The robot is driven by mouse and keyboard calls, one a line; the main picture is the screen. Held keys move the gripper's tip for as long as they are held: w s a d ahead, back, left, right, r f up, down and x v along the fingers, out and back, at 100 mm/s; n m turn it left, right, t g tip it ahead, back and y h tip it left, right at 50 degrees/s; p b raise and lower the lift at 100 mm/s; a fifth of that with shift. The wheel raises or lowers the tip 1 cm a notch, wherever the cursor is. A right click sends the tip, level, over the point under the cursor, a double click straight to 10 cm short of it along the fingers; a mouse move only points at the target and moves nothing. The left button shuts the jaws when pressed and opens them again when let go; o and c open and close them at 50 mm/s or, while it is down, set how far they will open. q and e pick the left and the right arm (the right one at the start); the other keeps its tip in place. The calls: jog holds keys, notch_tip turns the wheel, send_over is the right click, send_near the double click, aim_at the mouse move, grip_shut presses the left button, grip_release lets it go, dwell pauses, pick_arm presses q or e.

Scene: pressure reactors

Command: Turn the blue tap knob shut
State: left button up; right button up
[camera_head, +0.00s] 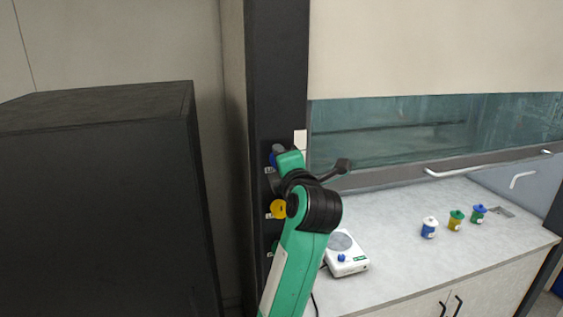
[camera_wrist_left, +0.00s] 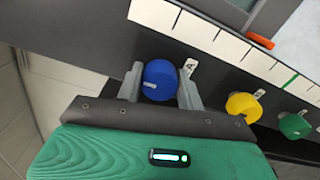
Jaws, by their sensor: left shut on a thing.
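The blue tap knob (camera_wrist_left: 160,80) sits on the dark panel in the left wrist view, between the two fingers of my left gripper (camera_wrist_left: 160,88). The fingers are shut on its sides. A pale mark shows on the knob's face. My right gripper is in neither view.
A yellow knob (camera_head: 278,209) and a green knob (camera_wrist_left: 295,126) sit in line with the blue one. A dark cabinet (camera_head: 95,200) stands left. A white stirrer (camera_head: 346,255) and several small jars stand on the grey worktop (camera_head: 400,260). The glass sash is partly raised.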

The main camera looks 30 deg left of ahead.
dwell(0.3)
pick_arm(q)
jog(key=o, duration=1)
jog(key=shift+d, duration=0.1)
jog(key=b+v, duration=0.6)
jog(key=v, duration=0.7)
jog(key=shift+s+d, duration=0.2)
jog(key=shift+s, duration=0.05)
jog(key=shift+w, duration=0.1)
